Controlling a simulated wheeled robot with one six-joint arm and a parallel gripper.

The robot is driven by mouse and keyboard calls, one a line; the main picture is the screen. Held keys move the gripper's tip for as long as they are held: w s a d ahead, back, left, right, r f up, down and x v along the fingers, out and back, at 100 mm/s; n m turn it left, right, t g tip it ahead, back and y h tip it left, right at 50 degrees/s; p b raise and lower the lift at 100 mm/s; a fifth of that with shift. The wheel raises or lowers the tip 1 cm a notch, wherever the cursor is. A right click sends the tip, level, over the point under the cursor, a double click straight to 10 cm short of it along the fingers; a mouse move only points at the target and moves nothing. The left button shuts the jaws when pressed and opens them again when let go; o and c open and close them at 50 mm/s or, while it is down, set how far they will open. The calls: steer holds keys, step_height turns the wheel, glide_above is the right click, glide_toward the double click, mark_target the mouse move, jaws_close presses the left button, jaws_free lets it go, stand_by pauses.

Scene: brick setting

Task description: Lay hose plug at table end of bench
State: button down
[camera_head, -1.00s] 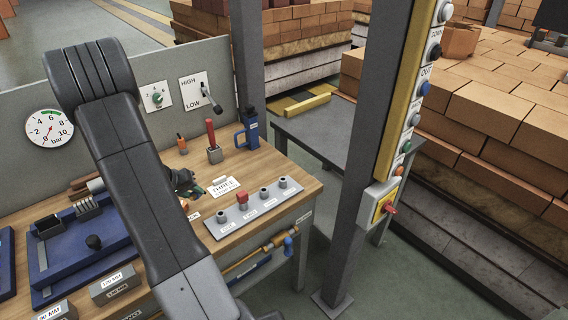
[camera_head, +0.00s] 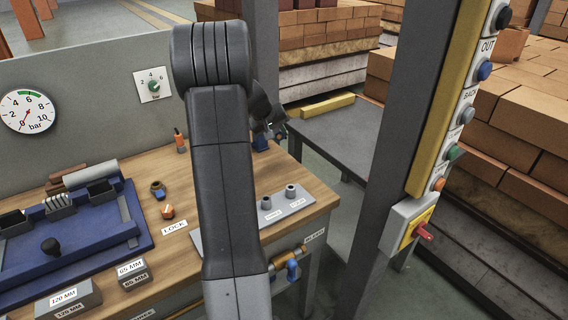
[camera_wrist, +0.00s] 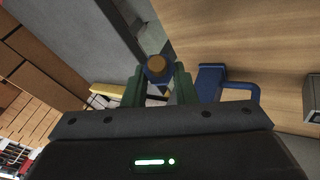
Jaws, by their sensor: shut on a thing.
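My gripper (camera_wrist: 159,78) is shut on a small plug with a round brown end and a dark blue body, seen end-on between the green fingers in the wrist view; I take this to be the hose plug (camera_wrist: 156,66). In the head view my gripper (camera_head: 274,128) is partly behind my arm, over the bench's back right corner, and the plug cannot be made out. The wooden bench (camera_head: 318,200) has its right end beside a grey table (camera_head: 335,135). The wrist view shows the bench top (camera_wrist: 270,45) to the right of the plug.
A blue handled object (camera_wrist: 211,82) stands on the bench close to my gripper. A grey strip with sockets (camera_head: 298,203) lies near the bench's front right. A dark post (camera_head: 408,130) with a button panel (camera_head: 465,115) rises right of the bench.

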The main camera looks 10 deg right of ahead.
step_height(320, 180, down, 9)
stand_by(0.4)
steer(key=shift+f+b, duration=0.2)
steer(key=shift+b, duration=0.15)
steer(key=c, duration=1.2)
jaws_free()
steer(key=shift+o, duration=0.2)
steer(key=shift+r, duration=0.15)
steer(key=shift+a+r+p, duration=0.1)
steer(key=shift+r+p, duration=0.1)
steer(key=shift+p, duration=0.1)
steer(key=v, duration=1.1)
steer(key=shift+s+a+r+b, duration=0.15)
steer(key=shift+a+r+b, duration=0.1)
steer(key=shift+b, duration=0.1)
